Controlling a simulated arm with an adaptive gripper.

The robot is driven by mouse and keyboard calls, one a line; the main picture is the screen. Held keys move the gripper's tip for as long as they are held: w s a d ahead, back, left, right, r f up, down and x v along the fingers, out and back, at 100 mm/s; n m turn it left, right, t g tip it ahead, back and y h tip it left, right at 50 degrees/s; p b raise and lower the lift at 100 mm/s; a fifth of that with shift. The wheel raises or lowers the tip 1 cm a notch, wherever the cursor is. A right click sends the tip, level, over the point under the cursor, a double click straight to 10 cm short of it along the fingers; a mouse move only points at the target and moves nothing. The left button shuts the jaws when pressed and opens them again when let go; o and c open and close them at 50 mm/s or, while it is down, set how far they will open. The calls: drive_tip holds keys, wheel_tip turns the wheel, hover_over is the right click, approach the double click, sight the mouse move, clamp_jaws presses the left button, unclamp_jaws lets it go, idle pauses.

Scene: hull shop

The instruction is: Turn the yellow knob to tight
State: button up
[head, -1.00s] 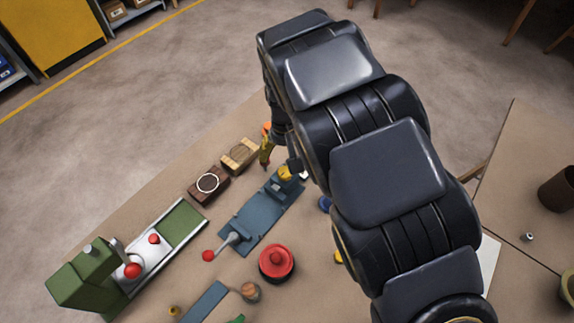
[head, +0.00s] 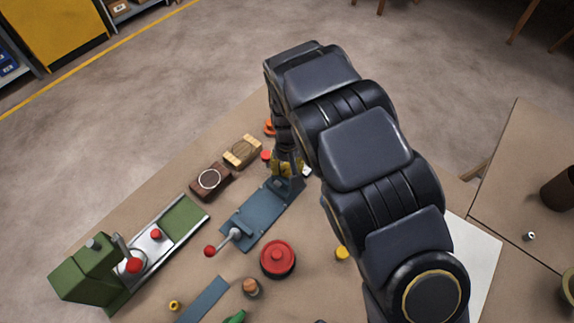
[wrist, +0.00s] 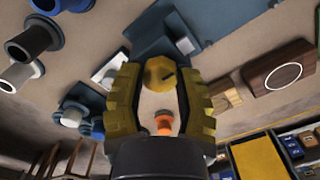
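The yellow knob (wrist: 159,73), round with a dark mark on its face, shows in the wrist view between the tips of my gripper's fingers (wrist: 162,84). It is mounted at the end of a blue-grey fixture (wrist: 158,30). My gripper is open, with a ridged yellow finger on either side of the knob and small gaps visible. In the head view my gripper (head: 287,163) is over the far end of the blue-grey fixture (head: 258,217) and hides the knob. The fixture's lever, with a red ball (head: 209,251), is at its near end.
Dark (head: 211,180) and light (head: 242,151) wooden blocks lie left of my gripper. A red round piece (head: 278,259), a small yellow piece (head: 342,253) and a green machine (head: 85,273) are nearer. Orange (head: 270,127) and red pieces are just beyond my gripper.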

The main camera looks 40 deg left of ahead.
drive_tip(key=shift+m, duration=0.4)
clamp_jaws()
drive_tip(key=m, duration=0.2)
drive_tip(key=shift+m, duration=0.4)
drive_tip(key=m, duration=0.3)
drive_tip(key=shift+m, duration=0.3)
drive_tip(key=m, duration=1.4)
drive_tip(key=shift+m, duration=0.3)
drive_tip(key=m, duration=0.3)
drive_tip(key=shift+m, duration=2.2)
